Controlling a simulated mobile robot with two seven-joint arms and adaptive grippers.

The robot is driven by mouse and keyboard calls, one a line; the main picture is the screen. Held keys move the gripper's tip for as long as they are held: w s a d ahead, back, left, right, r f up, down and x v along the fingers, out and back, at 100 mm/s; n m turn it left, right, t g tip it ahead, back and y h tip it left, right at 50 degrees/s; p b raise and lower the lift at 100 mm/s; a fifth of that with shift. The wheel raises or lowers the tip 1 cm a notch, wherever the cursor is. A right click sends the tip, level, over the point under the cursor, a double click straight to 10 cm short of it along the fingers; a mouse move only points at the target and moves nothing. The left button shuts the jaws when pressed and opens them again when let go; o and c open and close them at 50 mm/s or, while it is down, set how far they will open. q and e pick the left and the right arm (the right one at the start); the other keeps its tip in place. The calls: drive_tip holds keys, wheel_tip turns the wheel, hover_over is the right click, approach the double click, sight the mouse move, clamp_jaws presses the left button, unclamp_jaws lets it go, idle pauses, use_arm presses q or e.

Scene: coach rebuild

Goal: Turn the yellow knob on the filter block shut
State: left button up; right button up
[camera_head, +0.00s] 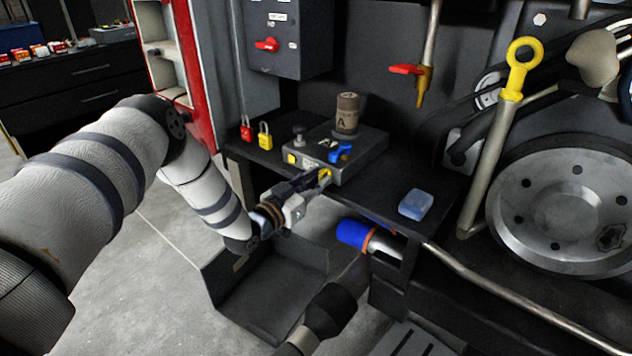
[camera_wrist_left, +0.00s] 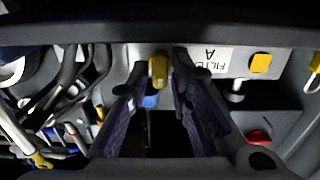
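The filter block (camera_head: 352,160) is a grey box on a dark shelf, with a canister marked A on top. Its yellow knob (camera_head: 325,174) is on the front face, and it also shows in the left wrist view (camera_wrist_left: 158,69) beside the white label. My left gripper (camera_head: 312,181) reaches the block's front from the left. In the left wrist view its two fingers (camera_wrist_left: 160,75) are apart, one on each side of the yellow knob. I cannot tell whether either finger touches it.
Red (camera_head: 247,129) and yellow (camera_head: 265,136) padlocks stand left of the block; a blue valve handle (camera_head: 341,152) is on top. A translucent blue box (camera_head: 415,204) lies on the shelf at right.

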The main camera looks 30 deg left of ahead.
use_arm(q)
drive_tip(key=shift+s, duration=0.1)
drive_tip(key=s, duration=1.1)
drive_tip(key=shift+s+a, duration=0.4)
drive_tip(key=shift+a, duration=0.05)
